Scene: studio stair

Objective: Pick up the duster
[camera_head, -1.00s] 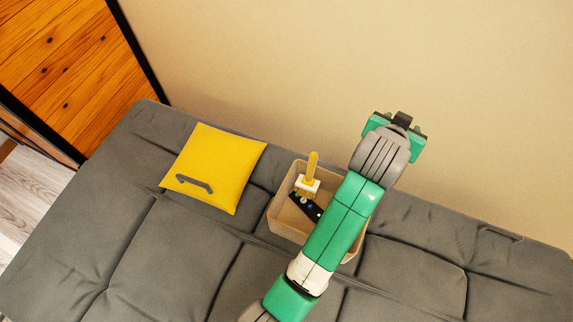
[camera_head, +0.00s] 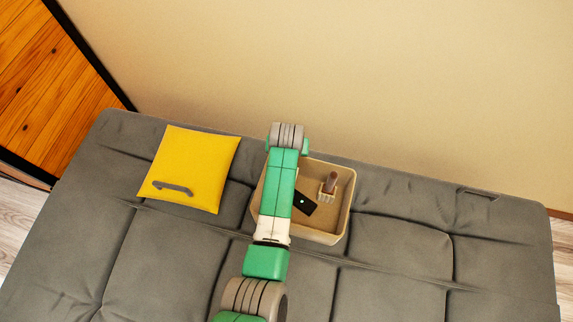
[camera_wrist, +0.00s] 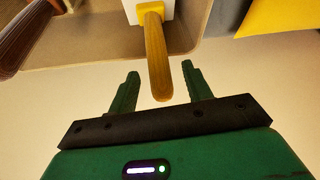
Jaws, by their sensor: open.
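In the head view my arm crosses the left part of the beige box (camera_head: 343,222) and hides both the duster and my fingers.
A brown-handled brush (camera_head: 329,186) and a black remote (camera_head: 305,203) are in the box. A yellow cushion with a grey handle-like piece (camera_head: 195,165) lies to the left on the grey sofa (camera_head: 400,260). A beige wall (camera_head: 380,80) rises behind.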

